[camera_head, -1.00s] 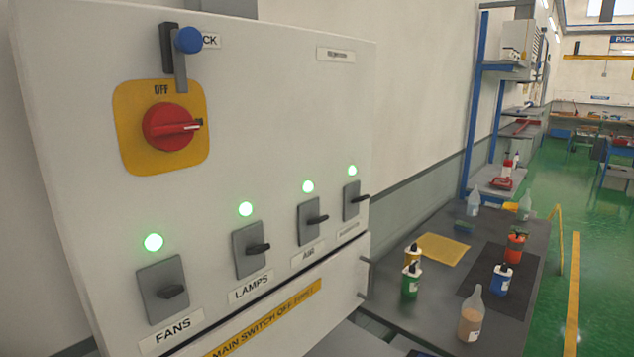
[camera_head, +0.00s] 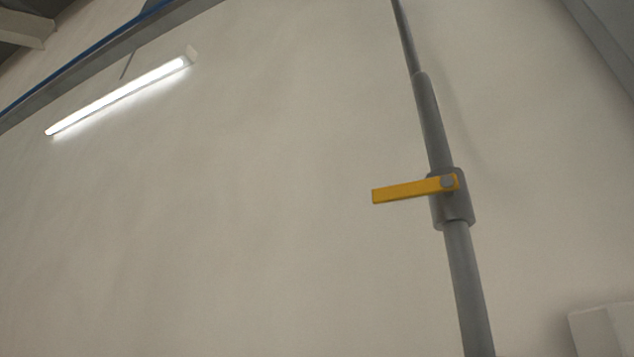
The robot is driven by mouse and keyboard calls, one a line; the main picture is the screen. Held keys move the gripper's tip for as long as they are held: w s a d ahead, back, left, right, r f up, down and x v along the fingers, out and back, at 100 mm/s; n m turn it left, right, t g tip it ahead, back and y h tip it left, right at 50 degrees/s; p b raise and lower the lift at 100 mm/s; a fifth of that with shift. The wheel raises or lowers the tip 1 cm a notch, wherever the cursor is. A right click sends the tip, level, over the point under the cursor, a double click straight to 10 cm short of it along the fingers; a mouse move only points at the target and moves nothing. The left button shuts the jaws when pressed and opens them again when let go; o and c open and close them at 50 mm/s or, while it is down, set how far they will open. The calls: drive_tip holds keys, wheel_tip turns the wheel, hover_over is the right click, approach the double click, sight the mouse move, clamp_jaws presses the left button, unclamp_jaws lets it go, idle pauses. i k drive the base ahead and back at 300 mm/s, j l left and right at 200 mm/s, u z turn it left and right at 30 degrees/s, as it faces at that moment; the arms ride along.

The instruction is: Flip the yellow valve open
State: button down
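The yellow valve handle (camera_head: 408,190) is a flat bar on a grey valve body (camera_head: 455,205), on a grey pipe (camera_head: 466,290) that runs up the wall. The handle points left, roughly across the pipe, with its free end slightly lower. A grey bolt head sits at its right end. My gripper is not in view, and nothing touches the handle.
A lit tube lamp (camera_head: 120,95) hangs at the upper left below a grey beam with a blue line. A pale box (camera_head: 602,332) shows at the lower right corner. The beige wall (camera_head: 220,240) around the valve is bare.

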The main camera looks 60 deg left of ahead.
sight(446, 184)
drive_tip(key=k+j+u, duration=0.15)
drive_tip(key=u, duration=1.4)
